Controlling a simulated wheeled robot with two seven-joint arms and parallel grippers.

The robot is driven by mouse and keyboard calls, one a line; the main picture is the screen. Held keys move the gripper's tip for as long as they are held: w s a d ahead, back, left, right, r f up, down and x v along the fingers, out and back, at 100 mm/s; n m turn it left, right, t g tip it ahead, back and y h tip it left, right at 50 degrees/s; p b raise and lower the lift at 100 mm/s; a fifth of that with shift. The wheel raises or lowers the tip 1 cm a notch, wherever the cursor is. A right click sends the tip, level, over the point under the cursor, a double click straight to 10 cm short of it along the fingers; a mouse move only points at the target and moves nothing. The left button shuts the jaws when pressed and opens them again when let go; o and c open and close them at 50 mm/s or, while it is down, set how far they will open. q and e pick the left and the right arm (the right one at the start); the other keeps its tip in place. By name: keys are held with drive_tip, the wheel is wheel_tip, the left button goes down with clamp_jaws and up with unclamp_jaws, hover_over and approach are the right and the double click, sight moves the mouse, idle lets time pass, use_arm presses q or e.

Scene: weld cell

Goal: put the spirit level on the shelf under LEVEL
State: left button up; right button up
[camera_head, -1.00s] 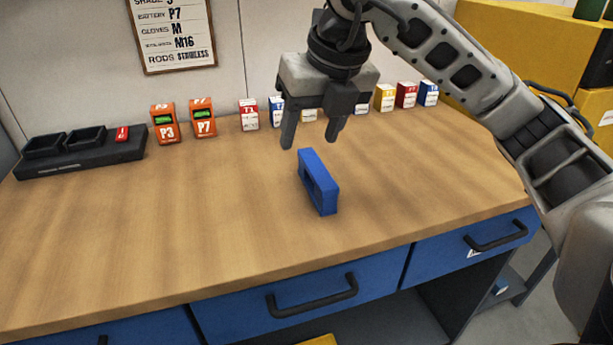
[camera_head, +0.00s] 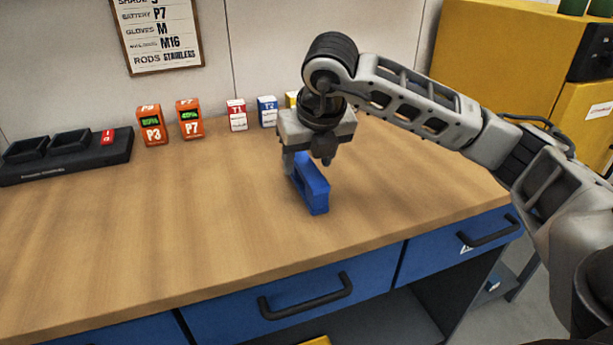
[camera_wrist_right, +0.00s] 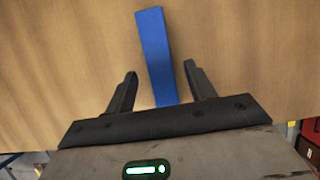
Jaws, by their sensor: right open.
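The blue block-shaped thing, which looks like the spirit level (camera_head: 313,190), stands on edge on the wooden workbench. My right gripper (camera_head: 306,165) is open and pointed down over its far part. In the right wrist view the level (camera_wrist_right: 156,60) runs away from between the open fingers of the gripper (camera_wrist_right: 158,85). A gap shows on each side, so the fingers do not appear to touch it. The gripper hides part of the level in the head view. The shelf and a LEVEL label are not in view. My left gripper is not in view.
On the workbench (camera_head: 150,240) stand two orange batteries (camera_head: 170,122) and small labelled boxes (camera_head: 252,114) along the back. A black charger tray (camera_head: 65,155) is at the left. A yellow cabinet (camera_head: 490,60) stands at right. The bench front left of the level is clear.

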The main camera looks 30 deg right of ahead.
sight(307, 165)
drive_tip(key=x, duration=0.3)
drive_tip(key=shift+f, duration=0.15)
drive_tip(key=c, duration=1.1)
clamp_jaws()
